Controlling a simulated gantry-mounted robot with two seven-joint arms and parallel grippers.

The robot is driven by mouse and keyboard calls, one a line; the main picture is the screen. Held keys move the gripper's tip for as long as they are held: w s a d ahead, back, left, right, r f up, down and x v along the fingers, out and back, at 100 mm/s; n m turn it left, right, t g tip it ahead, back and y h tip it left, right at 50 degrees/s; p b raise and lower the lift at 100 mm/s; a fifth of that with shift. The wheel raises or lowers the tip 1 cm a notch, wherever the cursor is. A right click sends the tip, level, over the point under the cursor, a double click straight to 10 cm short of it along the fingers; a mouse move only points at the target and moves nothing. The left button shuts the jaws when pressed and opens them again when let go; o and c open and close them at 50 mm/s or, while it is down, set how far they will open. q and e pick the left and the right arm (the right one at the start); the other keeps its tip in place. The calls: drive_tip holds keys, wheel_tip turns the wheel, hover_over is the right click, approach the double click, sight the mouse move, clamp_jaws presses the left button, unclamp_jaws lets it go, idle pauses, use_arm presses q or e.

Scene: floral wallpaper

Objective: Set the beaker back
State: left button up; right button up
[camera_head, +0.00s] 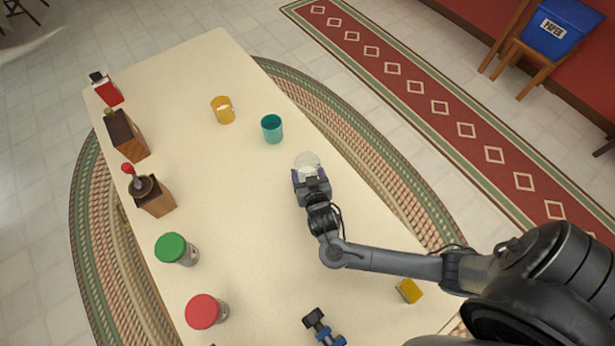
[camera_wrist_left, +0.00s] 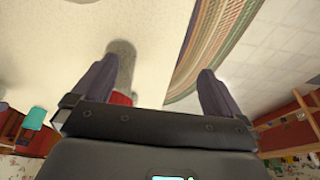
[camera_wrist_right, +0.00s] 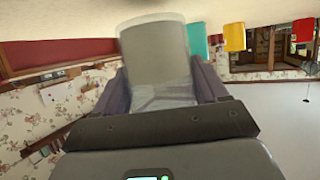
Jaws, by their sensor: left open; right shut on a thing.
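The clear beaker (camera_head: 307,162) is at the middle of the cream table (camera_head: 225,185), at the front of my right gripper (camera_head: 311,176). In the right wrist view the beaker (camera_wrist_right: 156,52) looks pale grey and see-through, between the two fingers. The right gripper (camera_wrist_right: 165,88) is shut on it. I cannot tell whether the beaker touches the table. My left gripper (camera_wrist_left: 155,85) is open and shows only in its own wrist view. A greyish jar with a red lid (camera_wrist_left: 120,98) shows beyond its fingers, not held.
A teal cup (camera_head: 272,129) and a yellow mug (camera_head: 223,110) stand behind the beaker. Jars with green (camera_head: 172,247) and red (camera_head: 203,310) lids, wooden containers (camera_head: 127,136) and a red-bodied bottle (camera_head: 109,94) line the left. A blue item (camera_head: 325,330) and yellow block (camera_head: 408,290) lie in front.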

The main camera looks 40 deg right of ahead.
drive_tip(key=shift+f, duration=0.85)
drive_tip(key=shift+f, duration=0.15)
drive_tip(key=o, duration=1.3)
